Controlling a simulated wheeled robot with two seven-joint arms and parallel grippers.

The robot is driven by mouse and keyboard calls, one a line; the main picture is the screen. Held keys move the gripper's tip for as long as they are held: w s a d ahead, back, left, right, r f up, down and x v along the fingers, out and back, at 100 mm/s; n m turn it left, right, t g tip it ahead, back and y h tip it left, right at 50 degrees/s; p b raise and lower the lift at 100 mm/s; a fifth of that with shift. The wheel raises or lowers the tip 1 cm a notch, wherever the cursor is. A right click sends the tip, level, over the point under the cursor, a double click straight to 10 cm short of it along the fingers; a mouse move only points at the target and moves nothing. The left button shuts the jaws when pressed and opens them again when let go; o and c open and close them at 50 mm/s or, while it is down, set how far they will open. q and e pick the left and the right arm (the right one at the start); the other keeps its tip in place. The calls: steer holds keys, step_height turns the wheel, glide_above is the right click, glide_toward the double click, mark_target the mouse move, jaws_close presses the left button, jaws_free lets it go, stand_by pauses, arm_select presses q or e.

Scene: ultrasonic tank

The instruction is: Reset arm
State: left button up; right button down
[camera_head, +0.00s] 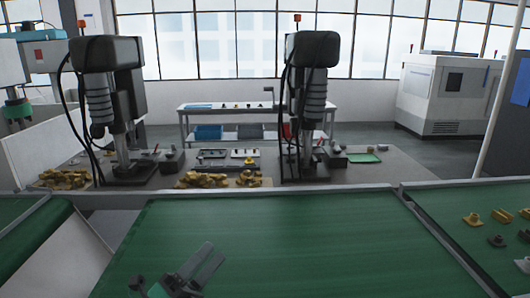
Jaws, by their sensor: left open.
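My left gripper (206,266) shows at the bottom of the head view, left of centre. Its two fingers point up and to the right over the green work surface (300,235). The fingers are apart, and I see nothing between them. How high it is above the surface I cannot tell. Most of the left arm is below the picture's edge. My right gripper and right arm are not in view.
The green surface around my gripper is clear. Small yellow and dark parts (474,219) lie on the green surface at right. Behind stand two dark machines (112,100) (308,110) on a grey table, with yellow parts (213,180) between them.

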arm_select(q)
steer(key=a+f+n+t+y, duration=0.3)
steer(key=a+f+n+y, duration=0.7)
steer(key=n+y, duration=0.75)
steer(key=s+a+f+n+g+y, duration=0.25)
steer(key=s+f+n+g, duration=0.3)
steer(key=f+n, duration=0.4)
steer(key=s+f+n+g+h, duration=0.1)
steer(key=s+f+g, duration=0.4)
steer(key=s+f, duration=0.3)
steer(key=s+f+n+g+h, duration=0.1)
steer(key=s+f+g+h, duration=0.1)
steer(key=s+f+g, duration=0.6)
step_height(320, 180, down, 26)
steer(key=s+t, duration=0.2)
steer(key=s+a+f+g, duration=0.2)
steer(key=s+f, duration=1.7)
steer(key=f, duration=0.2)
steer(key=shift+s+a+f+y, duration=0.2)
steer(key=shift+a+f+y, duration=0.1)
steer(key=shift+a+f, duration=0.1)
